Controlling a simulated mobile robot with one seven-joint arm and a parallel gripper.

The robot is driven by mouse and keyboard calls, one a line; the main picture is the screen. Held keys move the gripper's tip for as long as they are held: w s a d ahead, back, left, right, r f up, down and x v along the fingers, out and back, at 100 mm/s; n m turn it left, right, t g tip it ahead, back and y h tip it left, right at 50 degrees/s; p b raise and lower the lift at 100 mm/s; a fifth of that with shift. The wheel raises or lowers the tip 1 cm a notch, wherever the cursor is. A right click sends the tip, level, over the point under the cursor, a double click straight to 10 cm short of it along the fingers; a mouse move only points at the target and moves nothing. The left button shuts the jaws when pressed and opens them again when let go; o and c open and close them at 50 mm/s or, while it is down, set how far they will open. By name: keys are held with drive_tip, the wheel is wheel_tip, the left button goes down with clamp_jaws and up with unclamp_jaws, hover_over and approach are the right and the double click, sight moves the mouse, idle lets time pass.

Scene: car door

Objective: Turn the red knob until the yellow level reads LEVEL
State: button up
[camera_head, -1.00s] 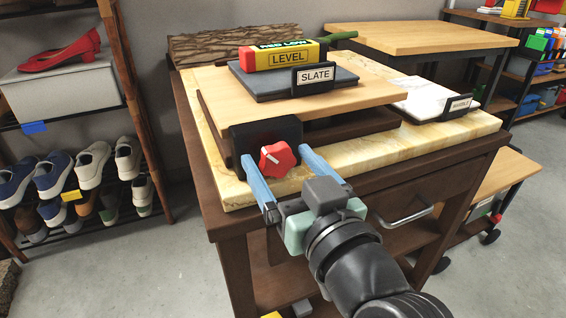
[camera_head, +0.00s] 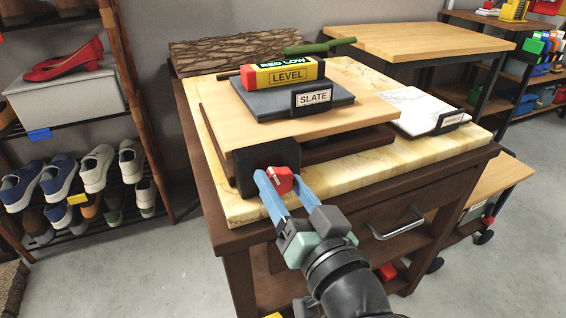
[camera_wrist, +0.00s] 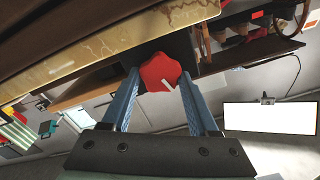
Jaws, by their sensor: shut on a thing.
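The red knob (camera_head: 284,181) sits on a dark block at the front of a wooden board (camera_head: 370,112). My gripper (camera_head: 276,184) is shut on the knob, its blue fingers on either side. In the wrist view the knob (camera_wrist: 159,71) shows between the fingers, with a white pointer mark toward its lower right. The yellow level (camera_head: 285,75) lies on a dark slate slab (camera_head: 262,105) on top of the board, marked LEVEL on its side. Its top display reads RED LOW in green letters. The level's red end points left.
A white marble slab (camera_head: 415,103) lies on the stone-topped table (camera_head: 400,158), right of the board. A green-handled tool (camera_head: 318,46) lies behind the level. A shoe rack (camera_head: 110,120) stands at left and a wooden bench (camera_head: 420,40) behind.

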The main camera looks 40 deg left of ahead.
drive_tip(key=shift+m, duration=0.4)
drive_tip(key=o, duration=1.4)
drive_tip(key=shift+c, duration=0.2)
drive_tip(key=p+v, duration=0.2)
drive_tip(key=v, duration=1.1)
drive_tip(key=shift+p, duration=0.4)
